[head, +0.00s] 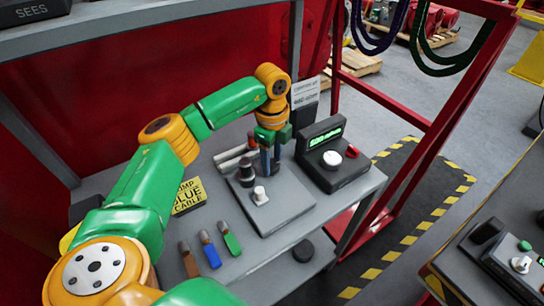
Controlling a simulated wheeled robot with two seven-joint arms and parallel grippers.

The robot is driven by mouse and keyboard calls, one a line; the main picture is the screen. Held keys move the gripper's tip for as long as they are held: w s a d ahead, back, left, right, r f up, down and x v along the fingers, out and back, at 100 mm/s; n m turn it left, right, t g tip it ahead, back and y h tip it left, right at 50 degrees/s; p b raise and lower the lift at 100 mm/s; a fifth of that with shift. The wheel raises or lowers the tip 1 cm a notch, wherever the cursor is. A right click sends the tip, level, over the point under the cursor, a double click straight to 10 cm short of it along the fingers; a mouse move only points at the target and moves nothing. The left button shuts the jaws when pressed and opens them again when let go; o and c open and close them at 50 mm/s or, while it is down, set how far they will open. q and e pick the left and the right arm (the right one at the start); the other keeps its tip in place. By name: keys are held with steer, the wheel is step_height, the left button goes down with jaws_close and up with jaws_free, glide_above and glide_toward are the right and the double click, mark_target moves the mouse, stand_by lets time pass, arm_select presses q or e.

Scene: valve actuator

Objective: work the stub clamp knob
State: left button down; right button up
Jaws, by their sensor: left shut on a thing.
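My left gripper (269,162) points down over the back of a grey plate (286,208) on the bench. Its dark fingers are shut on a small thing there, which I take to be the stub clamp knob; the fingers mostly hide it. A dark upright knob (246,172) stands on the plate just left of the fingers. A pale knob (260,194) stands nearer the front of the plate, apart from the gripper. My right gripper is not in view.
A dark box (333,160) with a green display, a white dial and a red button stands right of the plate. Brown, blue and green handled pieces (209,250) lie at front left, by a yellow sign (188,196).

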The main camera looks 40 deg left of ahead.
arm_select(q)
steer(key=m+p, duration=0.1)
steer(key=m, duration=0.3)
steer(key=shift+m, duration=0.4)
steer(key=m, duration=0.9)
steer(key=shift+s, duration=0.1)
steer(key=m, duration=1.6)
steer(key=shift+m, duration=0.3)
